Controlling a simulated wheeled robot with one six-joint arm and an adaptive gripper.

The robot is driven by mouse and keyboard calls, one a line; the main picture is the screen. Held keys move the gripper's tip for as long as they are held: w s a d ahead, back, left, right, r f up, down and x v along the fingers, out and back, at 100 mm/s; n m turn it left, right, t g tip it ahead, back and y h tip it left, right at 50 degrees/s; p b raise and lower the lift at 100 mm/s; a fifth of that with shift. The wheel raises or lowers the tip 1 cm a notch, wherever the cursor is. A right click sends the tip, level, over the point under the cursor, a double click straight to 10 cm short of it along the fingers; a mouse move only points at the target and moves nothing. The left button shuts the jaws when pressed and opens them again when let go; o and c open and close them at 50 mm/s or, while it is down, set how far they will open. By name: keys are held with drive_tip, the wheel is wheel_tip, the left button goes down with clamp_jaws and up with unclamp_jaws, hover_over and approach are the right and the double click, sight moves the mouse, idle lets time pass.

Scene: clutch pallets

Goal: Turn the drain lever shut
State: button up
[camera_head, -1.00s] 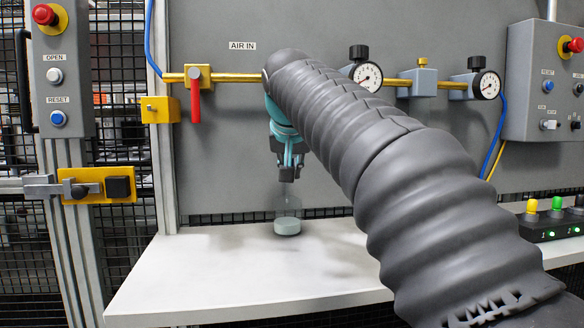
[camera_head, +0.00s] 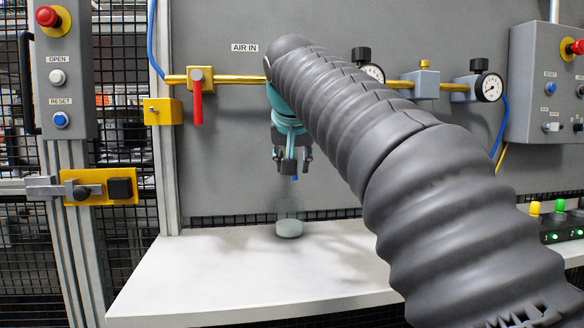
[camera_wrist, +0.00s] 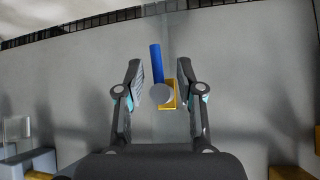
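The drain lever, a short blue handle (camera_wrist: 157,63), shows in the wrist view with a round grey hub and a yellow part at its near end. Only a small blue bit of the lever (camera_head: 294,178) shows in the head view, below my gripper. My gripper (camera_head: 292,168) points down in front of the grey panel, under the arm. In the wrist view, my gripper (camera_wrist: 161,72) has its fingers apart, one on each side of the lever, with gaps showing. The drain body is mostly hidden by the gripper in the head view.
A clear bowl (camera_head: 289,228) stands on the white shelf (camera_head: 220,270) below the gripper. A red lever (camera_head: 197,104) hangs from the brass pipe to the left. Gauges (camera_head: 488,87) and a regulator (camera_head: 420,84) are to the right. The shelf's left part is clear.

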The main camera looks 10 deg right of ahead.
drive_tip(key=v, duration=0.9)
drive_tip(key=shift+s+r, duration=0.3)
drive_tip(key=shift+a, duration=0.1)
